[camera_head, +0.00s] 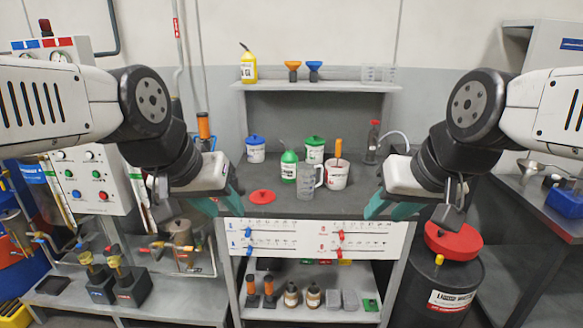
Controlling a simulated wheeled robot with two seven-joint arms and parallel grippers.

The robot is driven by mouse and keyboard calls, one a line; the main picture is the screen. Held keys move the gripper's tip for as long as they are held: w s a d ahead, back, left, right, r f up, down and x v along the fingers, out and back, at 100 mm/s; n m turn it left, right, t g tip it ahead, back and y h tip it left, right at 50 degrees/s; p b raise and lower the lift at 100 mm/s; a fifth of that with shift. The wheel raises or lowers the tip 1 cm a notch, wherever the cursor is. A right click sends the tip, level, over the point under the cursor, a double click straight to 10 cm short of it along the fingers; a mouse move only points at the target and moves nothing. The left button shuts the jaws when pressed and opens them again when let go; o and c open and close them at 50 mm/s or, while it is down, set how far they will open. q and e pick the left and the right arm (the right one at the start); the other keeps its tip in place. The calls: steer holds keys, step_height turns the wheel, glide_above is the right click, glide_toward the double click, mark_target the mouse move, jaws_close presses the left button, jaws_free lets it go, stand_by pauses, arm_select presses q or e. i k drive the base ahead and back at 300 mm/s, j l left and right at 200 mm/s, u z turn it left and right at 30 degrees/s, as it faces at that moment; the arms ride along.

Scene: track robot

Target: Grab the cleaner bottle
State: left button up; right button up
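Which bottle is the cleaner is not readable from the labels. A bottle with a green top and white label (289,168) stands upright mid-table. A clear bottle with a red cap (372,143) stands at the table's back right, and a yellow bottle (248,66) is on the upper shelf. My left gripper (226,203) is at the table's left edge, its teal fingers apart and empty. My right gripper (388,207) is at the right front edge, also apart and empty. Neither touches a bottle.
A clear measuring jug (306,180) stands close beside the green-topped bottle, with white tubs (337,175) and (315,152) around it. A red lid (262,197) lies at the front left. The table (335,203) is bare at the front right. A drum (447,285) stands right.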

mark_target(289, 159)
steer(key=u, duration=0.7)
steer(key=i+l+u, duration=0.25)
steer(key=l+u, duration=0.3)
steer(key=i+l+u, duration=0.25)
steer(key=l, duration=0.65)
steer(key=i+l+u, duration=0.1)
steer(key=l, duration=0.45)
